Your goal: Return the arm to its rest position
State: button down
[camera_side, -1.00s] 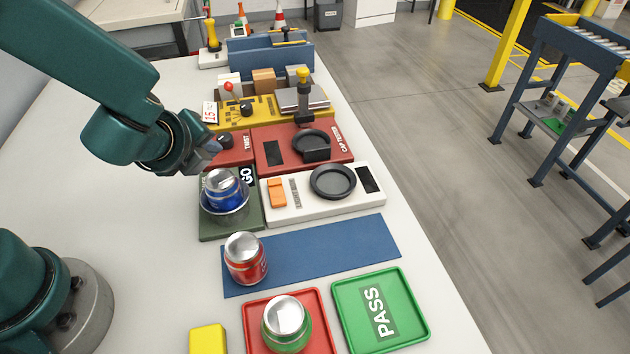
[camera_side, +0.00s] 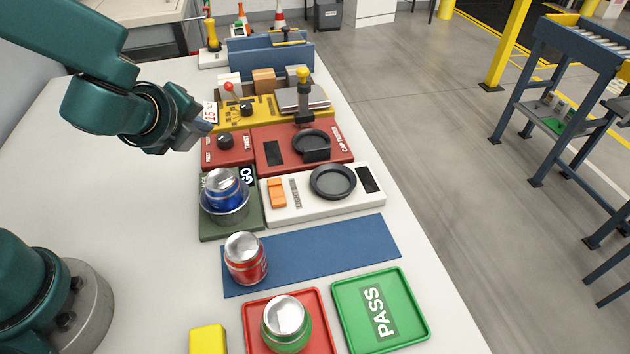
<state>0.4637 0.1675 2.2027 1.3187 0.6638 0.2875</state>
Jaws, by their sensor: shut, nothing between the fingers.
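My gripper (camera_side: 203,130) is shut and empty. It is up in the air at the upper left, left of the red cap tester and the yellow panel in the picture. My teal arm reaches down to it from the top left corner. My gripper touches none of the cans. The fingertips are small in this view and partly hidden by the wrist.
A blue can (camera_side: 222,188) stands in a clear bowl on the green GO pad (camera_side: 247,220). A red can (camera_side: 245,259) stands on the blue mat (camera_side: 330,250). A green can (camera_side: 286,325) stands in the red tray (camera_side: 325,305). The PASS tray (camera_side: 410,330) is empty.

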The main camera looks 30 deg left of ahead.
jog(key=s+a+r+n+g, duration=0.2)
jog(key=s+a+r+n, duration=0.35)
jog(key=s+n, duration=0.55)
jog(key=s+d+n+g+h, duration=0.1)
jog(key=s+d+n+h, duration=0.2)
jog(key=d+n, duration=0.4)
jog(key=n+h, duration=0.1)
jog(key=n, duration=0.1)
jog(key=shift+s+d+n, duration=0.2)
jog(key=shift+d+n, duration=0.15)
jog(key=shift+n, duration=0.05)
